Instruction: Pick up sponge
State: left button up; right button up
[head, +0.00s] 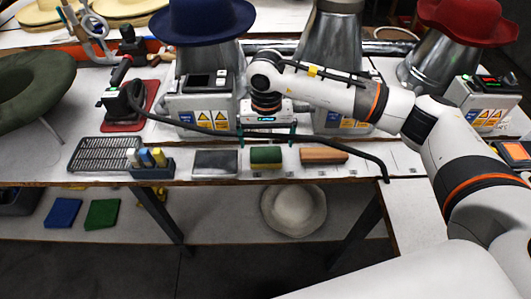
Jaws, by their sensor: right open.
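The sponge (265,154), a small green block with a yellowish lower part, lies near the front edge of the work table (400,160). My right gripper (266,136) is in the middle of the head view, its arm coming in from the right. Its two teal-tipped fingers are spread apart, with nothing seen between them. In the picture it is just above and behind the sponge; the exact gap in height is hard to tell. My left gripper is not in view.
A dark grey block (215,162) lies left of the sponge and a wooden block (323,155) right of it. Behind stand metal hat presses, one with a blue hat (202,20). A pen holder (152,168) stands further left. A shelf below holds a pale hat (293,208).

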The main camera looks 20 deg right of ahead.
aim_at(266, 154)
jog(key=shift+w+f, duration=0.25)
jog(key=shift+f, duration=0.7)
notch_tip(266, 154, down, 4)
jog(key=shift+f+p, duration=0.1)
jog(key=shift+p, duration=0.7)
jog(key=shift+f, duration=0.55)
jog(key=c, duration=1)
